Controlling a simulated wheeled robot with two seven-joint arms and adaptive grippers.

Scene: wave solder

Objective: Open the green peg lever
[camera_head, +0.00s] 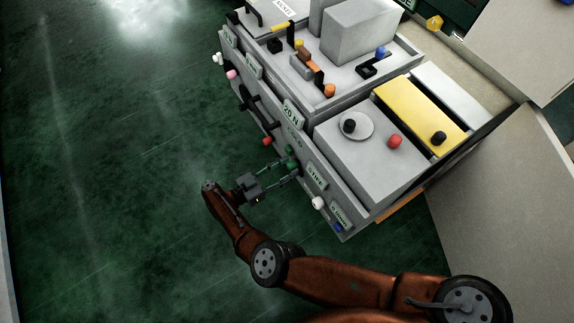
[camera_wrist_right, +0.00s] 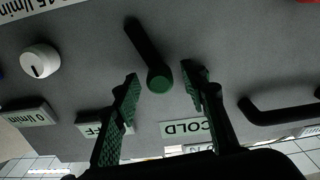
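My right gripper (camera_wrist_right: 162,75) is open, with one finger on each side of the lever's round end. The fingers look apart from the lever, with nothing held. In the head view the right gripper (camera_head: 284,170) reaches the panel from the left. My left gripper is not in view.
The panel also bears a white knob (camera_wrist_right: 40,61), a black handle (camera_wrist_right: 275,111), a "COLD" label (camera_wrist_right: 185,128) and a red knob (camera_head: 267,141). On top are a yellow plate (camera_head: 410,105) and several small coloured parts. The green floor (camera_head: 110,180) to the left is clear.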

